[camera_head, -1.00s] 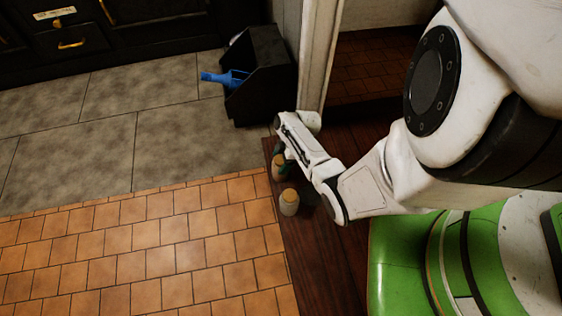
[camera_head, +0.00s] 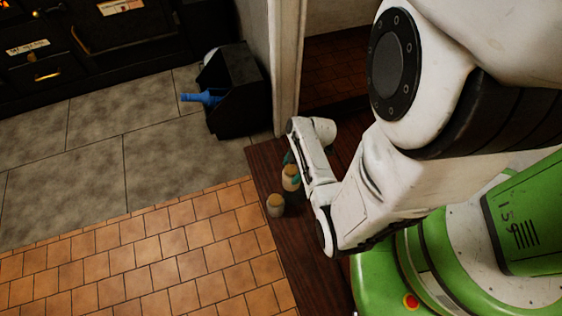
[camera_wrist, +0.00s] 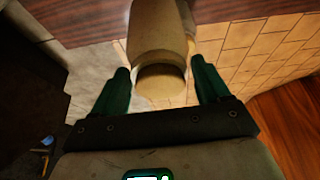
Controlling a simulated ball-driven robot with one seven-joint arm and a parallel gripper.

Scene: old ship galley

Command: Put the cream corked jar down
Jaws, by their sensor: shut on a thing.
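The cream corked jar (camera_head: 291,184) is at my gripper (camera_head: 291,166), over the dark wooden strip in the head view. In the wrist view, the jar (camera_wrist: 157,28) lies between the two green fingers of my gripper (camera_wrist: 160,66), its brown cork end towards the palm. My gripper is shut on it. The arm partly hides the jar in the head view. I cannot tell whether its base touches the wood.
A second pale corked jar (camera_head: 275,207) stands close by, nearer the tiles. The dark wooden strip (camera_head: 277,252) borders orange tiles (camera_head: 150,260) and grey slabs (camera_head: 165,165). A black bin (camera_head: 238,100) with a blue bottle (camera_head: 202,97) stands behind, near a pale post (camera_head: 287,70).

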